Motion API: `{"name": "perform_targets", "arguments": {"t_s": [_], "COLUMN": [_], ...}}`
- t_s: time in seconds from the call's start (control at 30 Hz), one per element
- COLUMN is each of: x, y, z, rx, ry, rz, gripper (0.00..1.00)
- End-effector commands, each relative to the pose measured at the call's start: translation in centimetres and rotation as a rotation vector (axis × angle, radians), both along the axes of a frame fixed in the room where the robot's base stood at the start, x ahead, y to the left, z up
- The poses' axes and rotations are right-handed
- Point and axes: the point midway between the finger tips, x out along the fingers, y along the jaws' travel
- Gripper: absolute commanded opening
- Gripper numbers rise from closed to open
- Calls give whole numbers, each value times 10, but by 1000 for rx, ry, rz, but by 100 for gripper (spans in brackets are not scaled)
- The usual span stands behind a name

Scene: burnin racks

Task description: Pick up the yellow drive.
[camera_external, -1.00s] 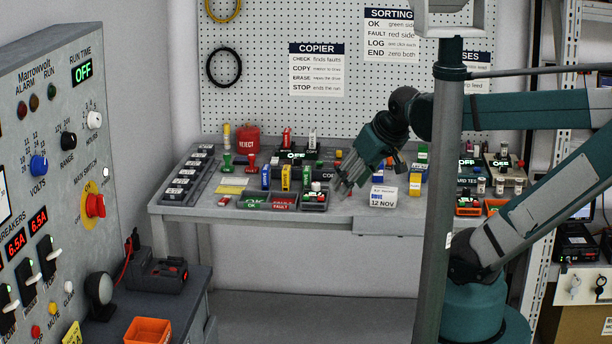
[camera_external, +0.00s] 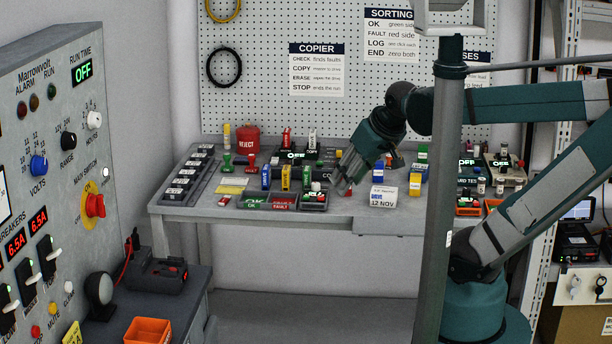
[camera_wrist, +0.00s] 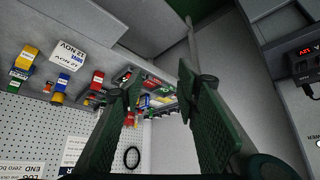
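A second, yellow-and-white block (camera_external: 415,184) stands right of the date block. My gripper (camera_external: 343,181) is above the bench, right of the upright drives and apart from them, pointing down and left. In the wrist view my gripper (camera_wrist: 160,88) is open, its two fingers apart with nothing held. Small coloured items show in the gap between them, too small to name surely.
A white date block (camera_external: 383,196) stands close to the right of my gripper. Green and red trays (camera_external: 255,202) lie at the bench's front, with a small dark unit (camera_external: 314,204) beside them. A label rack (camera_external: 187,177) lies left. The pegboard (camera_external: 270,110) stands behind.

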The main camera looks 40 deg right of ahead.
Motion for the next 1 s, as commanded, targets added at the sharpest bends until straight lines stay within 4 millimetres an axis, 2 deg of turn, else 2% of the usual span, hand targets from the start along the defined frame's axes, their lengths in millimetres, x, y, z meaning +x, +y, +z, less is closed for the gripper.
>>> {"name": "perform_targets", "arguments": {"t_s": [0.5,1.0], "x": [60,130], "y": [-10,-23], "z": [40,62], "rx": [49,95], "ry": [86,176], "rz": [-95,-202], "gripper": [32,32]}}
